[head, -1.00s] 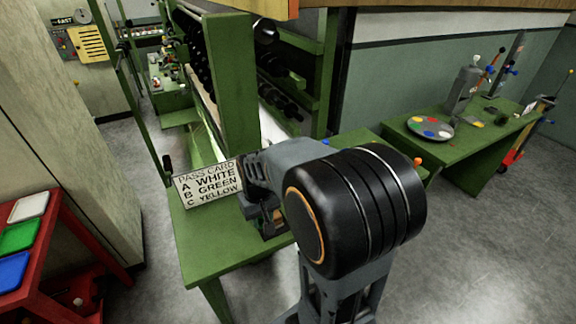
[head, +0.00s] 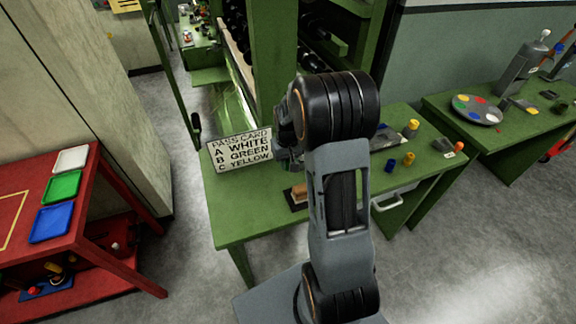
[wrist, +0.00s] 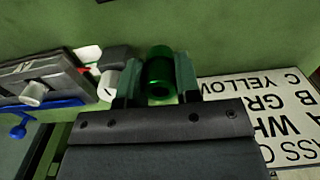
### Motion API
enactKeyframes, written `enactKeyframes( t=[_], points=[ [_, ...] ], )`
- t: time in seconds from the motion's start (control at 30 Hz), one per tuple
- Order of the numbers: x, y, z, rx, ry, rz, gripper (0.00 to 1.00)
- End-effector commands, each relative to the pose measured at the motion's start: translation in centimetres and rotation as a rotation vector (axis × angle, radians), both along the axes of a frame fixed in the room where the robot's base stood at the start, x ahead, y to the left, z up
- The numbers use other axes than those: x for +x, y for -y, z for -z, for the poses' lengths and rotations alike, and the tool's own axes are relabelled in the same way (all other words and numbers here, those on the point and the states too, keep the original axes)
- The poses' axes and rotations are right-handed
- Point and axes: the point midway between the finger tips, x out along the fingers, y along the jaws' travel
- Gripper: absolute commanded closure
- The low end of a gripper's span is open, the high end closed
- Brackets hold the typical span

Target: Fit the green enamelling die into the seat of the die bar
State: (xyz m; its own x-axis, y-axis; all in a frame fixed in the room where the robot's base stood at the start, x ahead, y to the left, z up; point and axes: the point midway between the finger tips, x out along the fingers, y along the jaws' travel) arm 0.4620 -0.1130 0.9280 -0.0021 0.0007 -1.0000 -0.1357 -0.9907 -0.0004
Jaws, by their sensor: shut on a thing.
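The green enamelling die (wrist: 160,72) is a shiny dark green cylinder, seen in the wrist view between my fingers. My gripper (wrist: 155,88) is shut on it, and green tabletop shows beyond. A grey metal fixture (wrist: 38,82) with a white knob lies to the left in the wrist view. I cannot tell whether it is the die bar, and no seat is clearly visible.
A pass card (head: 240,149) reading A WHITE, B GREEN, C YELLOW stands on the green table (head: 235,215). Yellow and blue pegs (head: 390,165) stand right of my arm. A red bench (head: 110,215) with white, green and blue trays is at left. Grey floor is open at lower right.

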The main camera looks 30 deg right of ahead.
Motion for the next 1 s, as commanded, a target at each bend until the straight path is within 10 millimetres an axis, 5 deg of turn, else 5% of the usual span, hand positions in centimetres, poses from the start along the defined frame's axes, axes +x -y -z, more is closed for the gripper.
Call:
enactKeyframes(
  t=[0.37, 0.6, 1.0],
  points=[
    [1.3, 0.6, 1.7, 0.0, 0.0, 0.0, 0.93],
    [1.2, 0.5, 4.5, -0.002, -0.001, 0.0, 0.93],
    [1.2, 0.5, 5.1, -0.003, 0.001, 0.0, 0.93]
  ],
)
